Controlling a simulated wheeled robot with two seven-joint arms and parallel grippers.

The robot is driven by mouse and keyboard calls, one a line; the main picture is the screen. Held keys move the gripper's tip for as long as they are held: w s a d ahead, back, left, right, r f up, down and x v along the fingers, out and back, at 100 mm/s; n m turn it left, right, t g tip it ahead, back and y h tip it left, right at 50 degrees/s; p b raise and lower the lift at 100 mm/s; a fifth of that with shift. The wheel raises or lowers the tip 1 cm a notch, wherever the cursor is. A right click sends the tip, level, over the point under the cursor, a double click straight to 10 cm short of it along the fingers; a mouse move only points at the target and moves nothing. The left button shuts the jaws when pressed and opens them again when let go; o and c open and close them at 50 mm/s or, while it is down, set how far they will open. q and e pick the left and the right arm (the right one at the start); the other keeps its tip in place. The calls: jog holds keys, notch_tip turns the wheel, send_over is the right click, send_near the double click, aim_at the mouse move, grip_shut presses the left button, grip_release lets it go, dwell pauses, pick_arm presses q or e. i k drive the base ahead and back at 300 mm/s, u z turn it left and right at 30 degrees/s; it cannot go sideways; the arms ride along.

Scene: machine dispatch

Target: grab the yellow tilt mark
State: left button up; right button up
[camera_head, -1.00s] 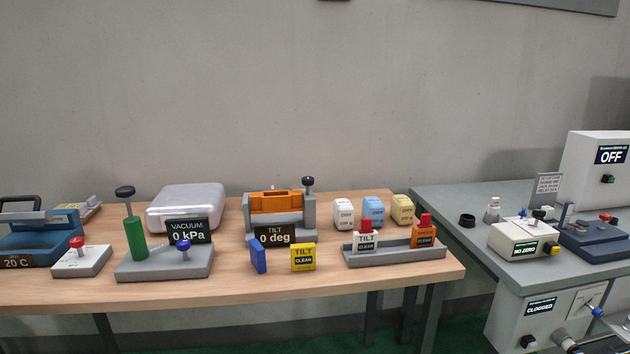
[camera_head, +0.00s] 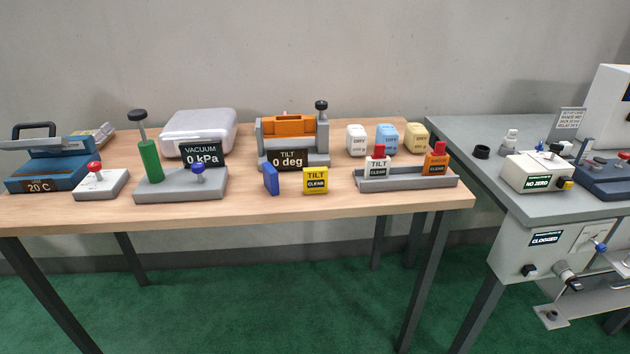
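The yellow tilt mark (camera_head: 315,181) is a small upright block labelled "TILT CLEAR". It stands near the front edge of the wooden table (camera_head: 240,212), in front of the orange and grey tilt device (camera_head: 289,128) whose sign (camera_head: 288,160) reads "TILT 0 deg". A blue block (camera_head: 271,179) stands just left of the yellow mark, apart from it. Neither of my grippers shows in the head view.
Right of the yellow mark, a grey tray (camera_head: 405,183) holds a white and an orange mark with red tops. A vacuum device (camera_head: 182,187) stands to the left. A grey table (camera_head: 480,150) with machines adjoins at the right. Green floor (camera_head: 230,300) is clear in front.

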aim_at(315, 180)
jog(key=u, duration=1.5)
jog(key=i, duration=1.65)
jog(key=z, duration=2.7)
